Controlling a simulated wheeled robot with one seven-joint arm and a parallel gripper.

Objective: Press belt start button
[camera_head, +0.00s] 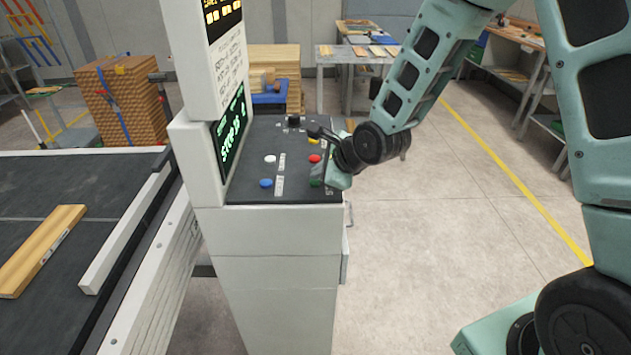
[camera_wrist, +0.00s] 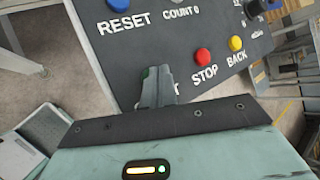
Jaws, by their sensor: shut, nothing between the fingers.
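The control panel (camera_head: 245,188) has a dark sloped top with coloured buttons. A green button (camera_head: 316,183) sits at its near right corner, partly hidden by my gripper (camera_head: 326,181). In the wrist view my gripper (camera_wrist: 158,75) is shut and empty, with its fingertips over the panel top. A sliver of the green button (camera_wrist: 146,72) shows beside the fingertips. The label beside it is mostly covered; only a final "T" is legible. I cannot tell whether the fingertips touch the button or whether it is pressed down.
The red STOP button (camera_wrist: 202,55) and yellow BACK button (camera_wrist: 235,43) lie right of the fingers, and the blue RESET button (camera_wrist: 118,4) lies beyond. A conveyor (camera_head: 30,180) with a wooden board (camera_head: 40,250) is on the left. The floor right of the panel is clear.

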